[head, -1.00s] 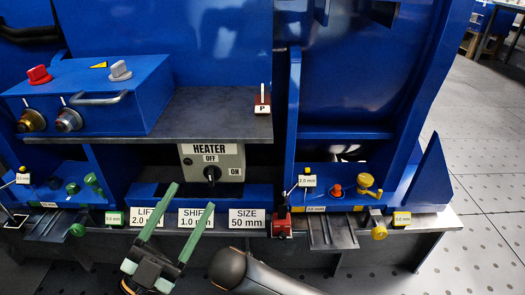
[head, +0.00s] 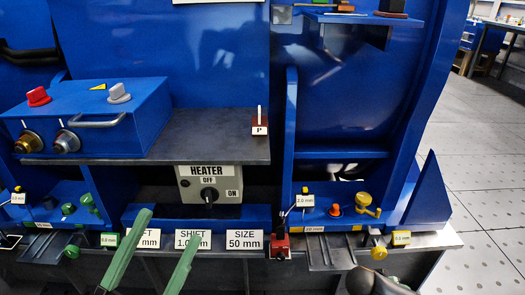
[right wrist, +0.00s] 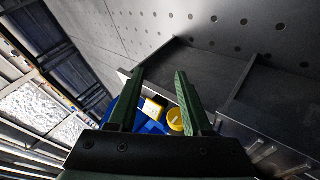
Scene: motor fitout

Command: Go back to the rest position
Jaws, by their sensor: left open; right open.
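My left gripper (head: 170,226) is open and empty in the lower left of the head view. Its two green fingers point up in front of the white LIFT, SHIFT and SIZE labels (head: 245,241) and hide part of them. My right gripper (right wrist: 160,74) is open in the right wrist view, with nothing between its green fingers. Beyond them a yellow knob (right wrist: 175,120), a small white label and blue metal show. The right gripper is outside the head view; only a dark rounded link of my right arm shows at the bottom right.
The blue machine's front holds a grey heater switch box (head: 211,184), a blue box (head: 95,120) with a handle and knobs, and a dark shelf (head: 215,140) bearing a small part marked P (head: 260,123). A red block (head: 281,243) stands on the lower ledge. Clear floor (head: 485,215) lies at the right.

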